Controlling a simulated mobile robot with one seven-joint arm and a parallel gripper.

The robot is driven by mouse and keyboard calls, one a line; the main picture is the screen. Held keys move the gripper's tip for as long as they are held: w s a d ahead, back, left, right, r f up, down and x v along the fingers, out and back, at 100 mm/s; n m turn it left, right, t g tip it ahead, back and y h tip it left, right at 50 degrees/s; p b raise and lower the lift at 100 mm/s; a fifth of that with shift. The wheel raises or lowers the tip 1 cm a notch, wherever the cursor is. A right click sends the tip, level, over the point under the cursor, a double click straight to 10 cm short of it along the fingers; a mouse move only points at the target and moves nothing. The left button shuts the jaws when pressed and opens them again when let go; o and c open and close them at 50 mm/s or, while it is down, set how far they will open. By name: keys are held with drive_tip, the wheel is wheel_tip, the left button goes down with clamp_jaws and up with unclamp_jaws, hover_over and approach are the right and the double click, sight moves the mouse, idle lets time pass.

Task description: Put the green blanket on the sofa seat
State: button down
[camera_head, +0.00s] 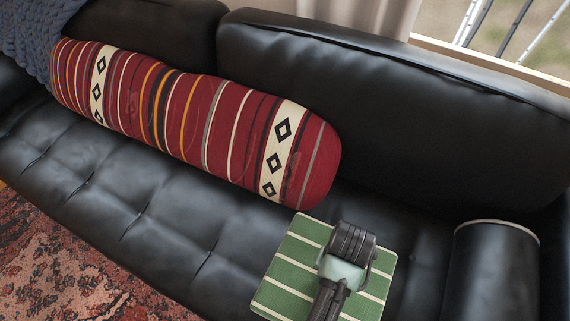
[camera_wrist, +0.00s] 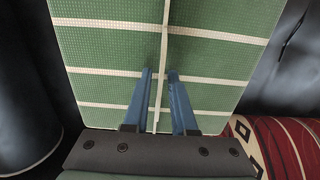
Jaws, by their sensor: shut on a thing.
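The green blanket (camera_head: 288,262), a flat folded square with cream stripes, is over the black sofa seat (camera_head: 150,185) near its right end. I cannot tell whether it touches the seat or hangs just above it. My gripper (camera_head: 343,268) is over the blanket's middle and right part and hides some of it. In the wrist view the blanket (camera_wrist: 105,60) fills the upper middle. There the blue fingers of my gripper (camera_wrist: 160,75) are shut on a thin raised fold of it.
A red striped bolster (camera_head: 195,115) lies along the seat, just left of and behind the blanket. A black cylindrical armrest (camera_head: 490,275) is at the right. A blue knitted throw (camera_head: 35,35) hangs at the far left. A patterned rug (camera_head: 70,265) covers the floor in front.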

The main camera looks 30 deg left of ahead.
wheel_tip(320, 180, down, 10)
drive_tip(key=b, duration=0.4)
idle(0.4)
drive_tip(key=c, duration=0.7)
unclamp_jaws()
drive_tip(key=shift+f, duration=0.1)
